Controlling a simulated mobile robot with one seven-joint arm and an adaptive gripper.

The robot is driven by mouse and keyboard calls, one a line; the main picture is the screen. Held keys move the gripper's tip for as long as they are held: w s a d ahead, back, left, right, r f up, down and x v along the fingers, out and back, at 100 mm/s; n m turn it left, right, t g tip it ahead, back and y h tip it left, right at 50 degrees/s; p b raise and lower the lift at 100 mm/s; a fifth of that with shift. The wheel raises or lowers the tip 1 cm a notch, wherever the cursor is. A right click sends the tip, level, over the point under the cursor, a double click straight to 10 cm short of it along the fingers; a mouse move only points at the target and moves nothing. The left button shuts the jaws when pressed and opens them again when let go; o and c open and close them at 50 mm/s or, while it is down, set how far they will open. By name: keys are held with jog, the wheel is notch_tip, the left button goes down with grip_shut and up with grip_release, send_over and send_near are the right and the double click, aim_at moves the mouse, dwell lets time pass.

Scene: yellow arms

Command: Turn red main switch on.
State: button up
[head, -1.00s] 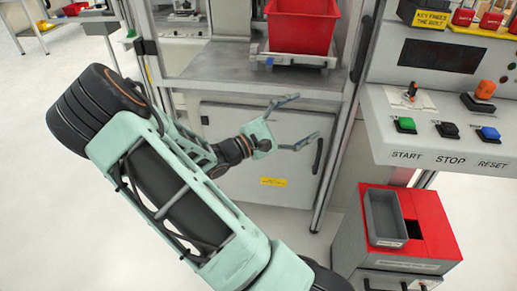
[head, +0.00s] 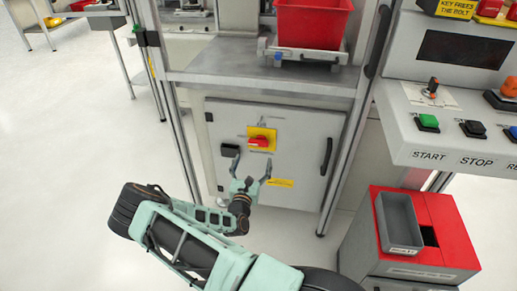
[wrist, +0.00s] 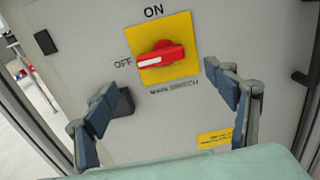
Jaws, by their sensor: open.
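The red main switch (head: 259,142) is a rotary handle on a yellow plate (head: 268,132) on the grey cabinet door. In the wrist view the red handle (wrist: 160,56) lies roughly sideways, its white mark toward OFF at the left; ON is printed above the plate. My gripper (head: 251,167) is open and empty, its fingers pointing up toward the switch from just below it in the head view. In the wrist view the fingertips (wrist: 160,82) stand wide apart on either side, below the handle and apart from it.
A dark block (head: 230,150) sits on the door left of the switch. The door handle (head: 327,156) is at the right. A shelf with a red bin (head: 313,22) is above. A control panel (head: 455,110) and a red-topped box (head: 448,235) stand right.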

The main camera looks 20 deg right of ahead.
aim_at(258, 145)
jog(key=b+x, duration=0.1)
jog(key=x, duration=0.7)
jog(key=shift+d, duration=0.15)
jog(key=c, duration=1.2)
jog(key=shift+o, duration=0.2)
jog(key=shift+r, duration=0.1)
